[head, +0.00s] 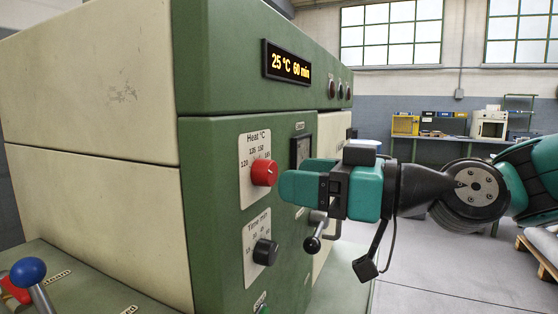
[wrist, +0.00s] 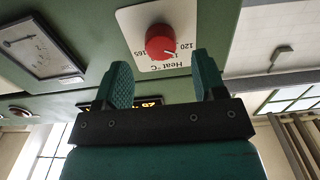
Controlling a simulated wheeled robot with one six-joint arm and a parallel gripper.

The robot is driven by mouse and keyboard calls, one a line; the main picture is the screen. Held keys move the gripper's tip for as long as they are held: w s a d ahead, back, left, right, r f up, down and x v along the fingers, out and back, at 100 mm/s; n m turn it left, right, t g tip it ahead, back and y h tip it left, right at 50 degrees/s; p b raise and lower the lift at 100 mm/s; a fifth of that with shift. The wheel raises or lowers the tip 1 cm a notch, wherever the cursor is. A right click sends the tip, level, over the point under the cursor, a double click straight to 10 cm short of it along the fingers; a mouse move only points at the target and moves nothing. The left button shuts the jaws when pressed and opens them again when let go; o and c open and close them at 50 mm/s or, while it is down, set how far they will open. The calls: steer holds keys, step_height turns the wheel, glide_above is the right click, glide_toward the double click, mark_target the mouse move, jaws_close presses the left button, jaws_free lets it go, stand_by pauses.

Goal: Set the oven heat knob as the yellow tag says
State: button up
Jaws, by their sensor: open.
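The red heat knob (head: 264,172) sits on a white plate (head: 254,147) marked Heat °C, with 120 to 165 around it, on the green oven front. In the wrist view the knob (wrist: 160,43) shows upside down between and beyond my fingertips, with a small pale mark on its face; I cannot tell its exact setting. My gripper (head: 287,182) is open and empty, just in front of the knob. In the wrist view its two teal fingers (wrist: 164,78) stand apart and do not appear to touch the knob. I see no yellow tag in either view.
The display (head: 287,64) reads 25 °C 60 min. A black time knob (head: 265,252) is below the heat plate. A lever handle (head: 315,240) sticks out under my gripper. A blue-balled lever (head: 28,271) stands at lower left.

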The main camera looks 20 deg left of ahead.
mark_target(273, 175)
steer(key=a+p, duration=0.1)
steer(key=a, duration=0.3)
steer(key=shift+w, duration=0.15)
steer(key=c, duration=0.9)
